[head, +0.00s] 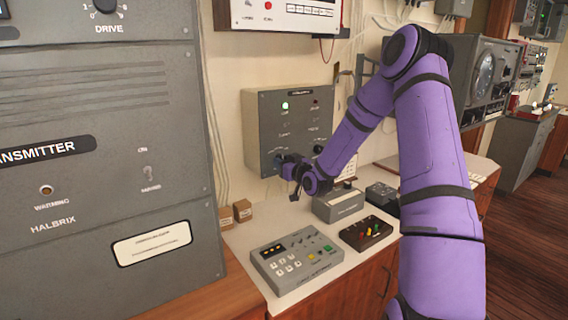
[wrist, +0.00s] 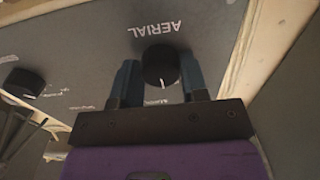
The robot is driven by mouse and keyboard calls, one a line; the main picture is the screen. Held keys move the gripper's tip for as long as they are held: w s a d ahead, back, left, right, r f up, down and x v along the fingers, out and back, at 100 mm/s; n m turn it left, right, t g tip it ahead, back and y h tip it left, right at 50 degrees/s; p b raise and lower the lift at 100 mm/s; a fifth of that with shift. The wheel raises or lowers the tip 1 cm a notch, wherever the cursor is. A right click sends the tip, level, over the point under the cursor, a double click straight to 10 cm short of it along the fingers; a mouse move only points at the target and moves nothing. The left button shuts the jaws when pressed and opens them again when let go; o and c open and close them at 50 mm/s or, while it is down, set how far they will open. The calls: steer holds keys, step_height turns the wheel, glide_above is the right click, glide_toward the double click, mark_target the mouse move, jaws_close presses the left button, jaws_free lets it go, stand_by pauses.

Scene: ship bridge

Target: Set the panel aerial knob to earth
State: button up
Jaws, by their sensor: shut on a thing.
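My gripper (head: 281,160) reaches the panel's lower left part and hides the knob there in the head view. In the wrist view the panel appears upside down. The black round aerial knob (wrist: 160,62), beside the word AERIAL, sits between my two fingers, and my gripper is shut on it. A small white mark shows on the knob's edge at the bottom of that picture. The small position labels around it are too blurred to read.
Another black knob (wrist: 24,82) sits on the same panel. Below are a keypad console (head: 290,262), a box with coloured levers (head: 366,234) and a grey box (head: 338,205) on the counter. A tall transmitter cabinet (head: 100,100) stands at the left.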

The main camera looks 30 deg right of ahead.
steer(key=shift+n, duration=4.3)
steer(key=o, duration=0.9)
steer(key=shift+s, duration=0.1)
steer(key=s, duration=1)
steer(key=shift+s+d, duration=0.25)
steer(key=shift+s, duration=0.05)
